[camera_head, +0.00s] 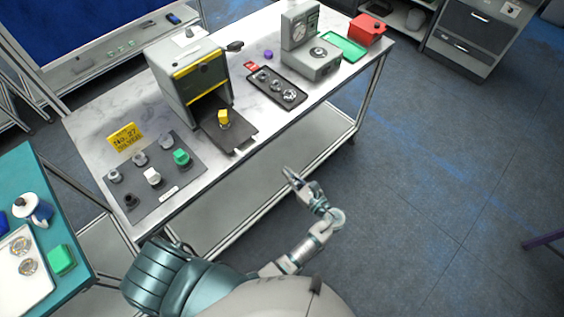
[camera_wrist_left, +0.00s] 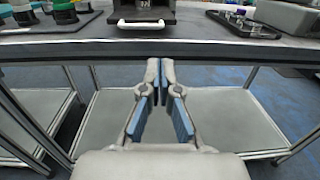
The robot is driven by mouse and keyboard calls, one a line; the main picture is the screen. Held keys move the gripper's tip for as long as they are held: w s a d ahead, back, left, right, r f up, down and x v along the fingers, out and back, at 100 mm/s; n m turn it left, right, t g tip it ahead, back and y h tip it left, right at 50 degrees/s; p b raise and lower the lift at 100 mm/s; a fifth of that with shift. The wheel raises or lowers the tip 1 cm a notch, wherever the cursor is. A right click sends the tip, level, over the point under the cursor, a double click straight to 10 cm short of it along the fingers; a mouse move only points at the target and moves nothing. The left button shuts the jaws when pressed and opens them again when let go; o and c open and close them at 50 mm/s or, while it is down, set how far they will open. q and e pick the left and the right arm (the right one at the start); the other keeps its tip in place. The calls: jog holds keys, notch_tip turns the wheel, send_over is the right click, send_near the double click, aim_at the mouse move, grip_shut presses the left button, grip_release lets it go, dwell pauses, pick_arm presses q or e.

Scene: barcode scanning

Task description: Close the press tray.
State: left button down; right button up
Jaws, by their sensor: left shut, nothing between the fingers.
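The press (camera_head: 174,72), a grey box with a yellow-edged dark front, stands on the marble-topped table. Its dark press tray (camera_head: 238,136) sticks out of the front opening toward the table's near edge, with a small yellow piece (camera_head: 223,117) on it. In the left wrist view the tray's white handle (camera_wrist_left: 140,24) shows just above the table edge. My left gripper (camera_head: 289,174) is in front of the table, apart from the tray and to its right in the head view. Its fingers (camera_wrist_left: 160,75) are together and empty. My right gripper is not in view.
Left of the tray is a grey mat (camera_head: 178,178) with several knobs and a yellow sign (camera_head: 125,137). Right of it are a dark tray of metal parts (camera_head: 268,92) and a grey gauge device (camera_head: 311,62). A lower shelf (camera_head: 215,205) lies beneath.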

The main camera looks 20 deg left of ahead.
pick_arm(q)
send_near(251, 139)
jog(key=x, duration=0.1)
jog(key=p+x, duration=0.1)
jog(key=x, duration=0.1)
jog(key=shift+w+r, duration=0.3)
jog(key=shift+w, duration=0.05)
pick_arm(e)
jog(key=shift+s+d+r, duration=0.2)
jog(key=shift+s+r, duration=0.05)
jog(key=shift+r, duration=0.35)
pick_arm(q)
jog(key=x, duration=0.3)
jog(key=p+x, duration=0.1)
jog(key=x, duration=0.5)
jog(key=shift+s+a+f+p, duration=0.25)
jog(key=shift+a+p, duration=0.05)
jog(key=shift+a, duration=0.05)
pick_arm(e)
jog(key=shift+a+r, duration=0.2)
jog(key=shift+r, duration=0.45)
pick_arm(q)
jog(key=shift+d, duration=0.15)
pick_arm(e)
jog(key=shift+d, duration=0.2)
